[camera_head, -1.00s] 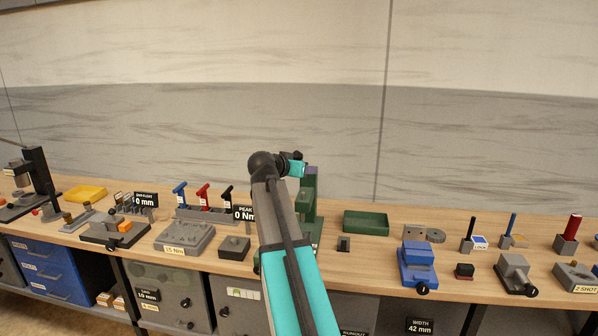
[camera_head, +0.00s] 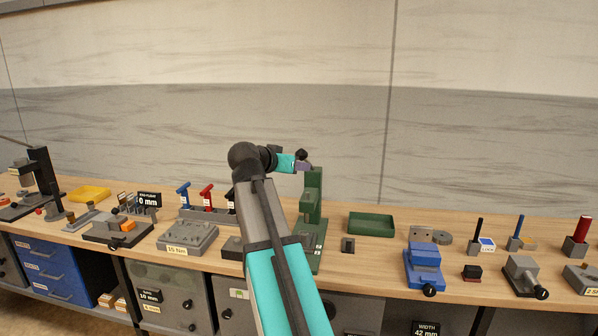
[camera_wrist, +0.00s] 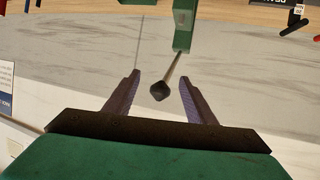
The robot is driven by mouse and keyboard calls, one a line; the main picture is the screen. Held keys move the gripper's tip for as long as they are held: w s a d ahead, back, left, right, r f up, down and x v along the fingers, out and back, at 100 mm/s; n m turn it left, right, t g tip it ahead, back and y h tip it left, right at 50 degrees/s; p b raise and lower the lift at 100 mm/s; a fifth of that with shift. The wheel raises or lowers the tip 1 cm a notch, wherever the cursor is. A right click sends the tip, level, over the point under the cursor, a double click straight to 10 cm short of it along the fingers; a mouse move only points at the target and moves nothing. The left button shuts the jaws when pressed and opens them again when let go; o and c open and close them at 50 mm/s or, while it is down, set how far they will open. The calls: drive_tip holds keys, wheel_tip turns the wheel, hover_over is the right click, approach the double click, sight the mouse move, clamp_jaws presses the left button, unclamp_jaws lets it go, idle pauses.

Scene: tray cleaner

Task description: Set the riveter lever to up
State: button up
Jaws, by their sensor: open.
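The riveter (camera_head: 312,205) is the green upright machine on the bench, partly behind my arm in the head view. In the wrist view its green body (camera_wrist: 184,30) is at the top. Its lever (camera_wrist: 172,70), a thin rod, runs from that body to a dark knob (camera_wrist: 159,91). My gripper (camera_wrist: 160,78) is open, with one finger on each side of the knob in the picture and gaps on both sides. In the head view my gripper (camera_head: 303,163) is at the riveter's top. The lever's angle cannot be told clearly there.
A green tray (camera_head: 371,224) and a small dark block (camera_head: 348,245) lie right of the riveter. A blue vise-like fixture (camera_head: 425,262) stands further right. Red, blue and black T-handled tools stand in a grey rack (camera_head: 205,215) to the left. The wall is behind.

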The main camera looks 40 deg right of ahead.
drive_tip(key=shift+b+v, duration=0.45)
drive_tip(key=shift+v, duration=1.8)
